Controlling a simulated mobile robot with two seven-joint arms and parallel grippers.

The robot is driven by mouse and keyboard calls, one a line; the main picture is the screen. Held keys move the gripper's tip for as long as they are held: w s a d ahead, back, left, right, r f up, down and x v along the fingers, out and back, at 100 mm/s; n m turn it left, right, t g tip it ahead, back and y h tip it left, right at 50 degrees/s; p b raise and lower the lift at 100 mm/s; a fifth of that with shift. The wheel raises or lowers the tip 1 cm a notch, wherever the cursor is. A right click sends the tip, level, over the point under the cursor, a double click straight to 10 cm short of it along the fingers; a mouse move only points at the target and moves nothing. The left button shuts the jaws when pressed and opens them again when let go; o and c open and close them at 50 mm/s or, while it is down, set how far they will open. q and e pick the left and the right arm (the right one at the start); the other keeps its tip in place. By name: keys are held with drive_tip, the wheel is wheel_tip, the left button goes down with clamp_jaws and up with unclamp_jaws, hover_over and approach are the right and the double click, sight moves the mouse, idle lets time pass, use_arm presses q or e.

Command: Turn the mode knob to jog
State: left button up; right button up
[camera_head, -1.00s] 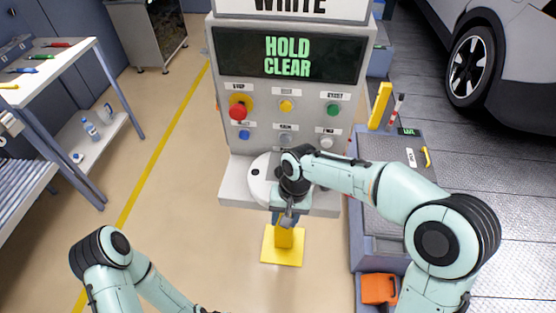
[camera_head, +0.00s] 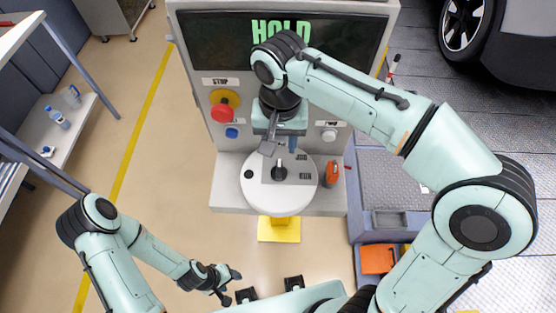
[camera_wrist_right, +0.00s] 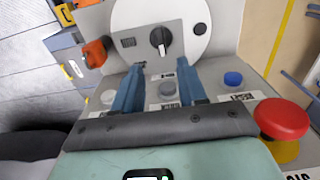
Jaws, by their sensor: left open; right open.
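A black knob (camera_head: 280,172) with a light pointer mark stands on a grey plate on the round white disc (camera_head: 280,206) of the console ledge. It also shows at the top of the right wrist view (camera_wrist_right: 160,37), with small labels I cannot read. My right gripper (camera_head: 280,148) is open and empty, in front of the console's lower button row. In the wrist view its two blue fingers (camera_wrist_right: 160,68) are apart, with the knob beyond their tips and nothing between them. My left gripper (camera_head: 232,287) is open and empty, low in front of the console, away from the knob.
A red stop button (camera_head: 222,113) and a blue button (camera_head: 232,133) are on the panel left of my right gripper. An orange item (camera_head: 332,174) stands right of the disc. A yellow base plate (camera_head: 279,229) lies below.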

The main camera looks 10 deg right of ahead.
sight(279, 168)
wheel_tip(279, 168, down, 10)
drive_tip(key=shift+w+r+b, duration=0.1)
drive_tip(key=shift+w+b, duration=0.05)
drive_tip(key=shift+b, duration=0.5)
drive_tip(key=shift+w+f, duration=0.1)
drive_tip(key=shift+f, duration=0.45)
use_arm(q)
drive_tip(key=shift+s+f, duration=0.3)
drive_tip(key=shift+f, duration=0.25)
drive_tip(key=shift+s+f, duration=0.25)
drive_tip(key=shift+f, duration=0.3)
use_arm(e)
clamp_jaws()
